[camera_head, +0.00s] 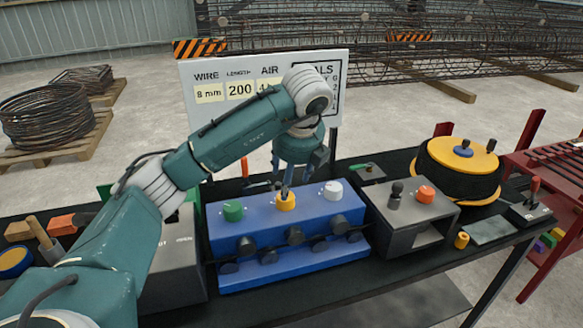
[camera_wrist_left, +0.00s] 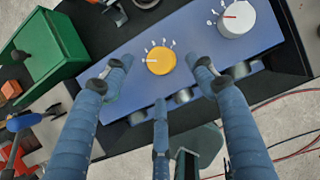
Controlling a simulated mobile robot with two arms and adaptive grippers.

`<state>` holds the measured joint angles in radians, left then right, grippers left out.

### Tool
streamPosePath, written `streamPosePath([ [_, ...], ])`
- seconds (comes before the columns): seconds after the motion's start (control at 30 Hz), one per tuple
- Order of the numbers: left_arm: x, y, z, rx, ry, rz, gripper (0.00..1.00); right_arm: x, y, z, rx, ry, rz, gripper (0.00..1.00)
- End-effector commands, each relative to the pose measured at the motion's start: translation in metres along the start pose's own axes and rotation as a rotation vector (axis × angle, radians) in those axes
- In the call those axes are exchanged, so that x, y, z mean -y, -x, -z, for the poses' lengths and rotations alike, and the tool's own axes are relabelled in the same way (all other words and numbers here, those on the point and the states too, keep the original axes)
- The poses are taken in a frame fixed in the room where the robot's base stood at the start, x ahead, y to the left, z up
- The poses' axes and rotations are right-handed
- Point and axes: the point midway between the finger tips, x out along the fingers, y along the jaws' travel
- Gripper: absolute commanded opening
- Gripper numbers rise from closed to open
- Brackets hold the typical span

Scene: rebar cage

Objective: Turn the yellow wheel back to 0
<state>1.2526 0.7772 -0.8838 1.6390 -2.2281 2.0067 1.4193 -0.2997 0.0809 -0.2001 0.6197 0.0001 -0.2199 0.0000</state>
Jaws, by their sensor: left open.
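The yellow wheel (camera_head: 285,202) is the middle of three knobs on top of the blue box (camera_head: 290,268), between a green knob (camera_head: 233,211) and a white knob (camera_head: 332,190). In the left wrist view the yellow wheel (camera_wrist_left: 161,61) shows a pointer line toward the picture's left, with small scale marks around it that are too small to read. My left gripper (camera_head: 286,184) hangs over the yellow wheel, pointing down. In the wrist view its blue fingers (camera_wrist_left: 160,72) are spread around the wheel, apart from it and empty. My right gripper is not in view.
A white board (camera_head: 240,108) with printed settings stands behind the box, partly hidden by my left arm. A grey box with an orange knob (camera_head: 425,193) and a yellow-black reel (camera_head: 458,170) stand to the right. A green bin (camera_wrist_left: 50,45) shows in the wrist view.

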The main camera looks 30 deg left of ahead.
Motion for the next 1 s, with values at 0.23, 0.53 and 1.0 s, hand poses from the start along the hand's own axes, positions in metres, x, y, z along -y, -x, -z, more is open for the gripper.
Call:
streamPosePath([
  [0.23, 0.001, 0.035, -0.002, 0.004, 0.002, 0.003, 0.57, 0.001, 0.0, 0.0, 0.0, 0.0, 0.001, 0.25],
  [0.53, 0.001, 0.046, -0.001, 0.0, 0.002, 0.0, 0.57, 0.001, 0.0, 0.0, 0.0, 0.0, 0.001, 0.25],
  [1.0, 0.001, 0.046, -0.001, 0.0, 0.001, 0.001, 0.57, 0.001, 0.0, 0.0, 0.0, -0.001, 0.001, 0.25],
])
